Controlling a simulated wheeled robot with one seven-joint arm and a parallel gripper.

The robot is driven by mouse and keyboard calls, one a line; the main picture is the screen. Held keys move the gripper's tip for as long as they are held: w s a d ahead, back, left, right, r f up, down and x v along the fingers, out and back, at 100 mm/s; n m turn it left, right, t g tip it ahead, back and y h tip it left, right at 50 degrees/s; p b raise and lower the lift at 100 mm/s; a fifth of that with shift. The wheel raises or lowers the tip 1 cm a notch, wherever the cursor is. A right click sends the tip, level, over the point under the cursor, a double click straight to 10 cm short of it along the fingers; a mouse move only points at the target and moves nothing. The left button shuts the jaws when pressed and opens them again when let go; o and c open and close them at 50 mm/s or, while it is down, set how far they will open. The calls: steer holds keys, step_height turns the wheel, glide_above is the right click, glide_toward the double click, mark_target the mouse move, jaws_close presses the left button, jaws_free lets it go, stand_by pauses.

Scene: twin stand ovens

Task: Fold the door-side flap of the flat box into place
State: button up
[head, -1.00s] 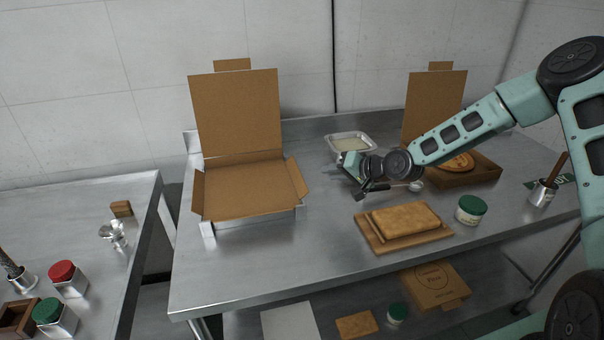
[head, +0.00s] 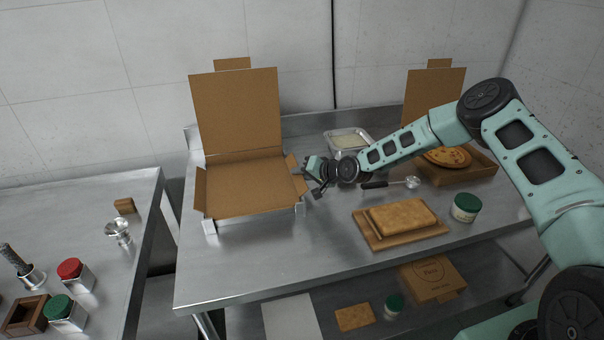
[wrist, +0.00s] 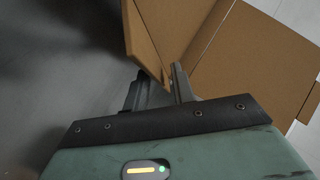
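The flat box (head: 245,187) lies open on a low metal stand, its brown lid (head: 237,110) standing upright behind it. Its left flap (head: 200,188) and right flap (head: 297,176) lean outward from the base. No door is in view, so I cannot tell from it which flap is door-side. My gripper (head: 308,178) is at the right flap. In the wrist view my gripper (wrist: 160,85) has its fingers apart, with the lower corner of that flap (wrist: 150,40) between them. The flap lies close to the right finger; whether they touch is unclear.
A second open box (head: 470,170) holding a pizza stands at the right. Bare steel lies in front of the flat box.

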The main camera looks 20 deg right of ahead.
mark_target(293, 181)
steer(key=shift+c, duration=0.3)
jaws_close()
steer(key=shift+a+r, duration=0.1)
steer(key=shift+r, duration=0.05)
steer(key=shift+a+r+n+g+h, duration=0.2)
steer(key=shift+n+h, duration=0.15)
steer(key=shift+h, duration=0.15)
steer(key=shift+a+r+n+g+h, duration=0.1)
steer(key=shift+a+n+h, duration=0.1)
steer(key=shift+n+h, duration=0.25)
steer(key=h+b, duration=0.1)
steer(key=a+n+h+b, duration=0.1)
steer(key=h, duration=0.1)
steer(key=shift+a+r+n, duration=0.15)
steer(key=shift+r+n, duration=0.05)
steer(key=shift+n, duration=0.1)
steer(key=shift+a+r+n+h+b, duration=0.15)
steer(key=shift+n+h+b, duration=0.15)
steer(key=shift+h, duration=0.3)
steer(key=shift+a+f+n+h+b, duration=0.15)
steer(key=shift+n+h+b, duration=0.1)
steer(key=shift+h, duration=0.3)
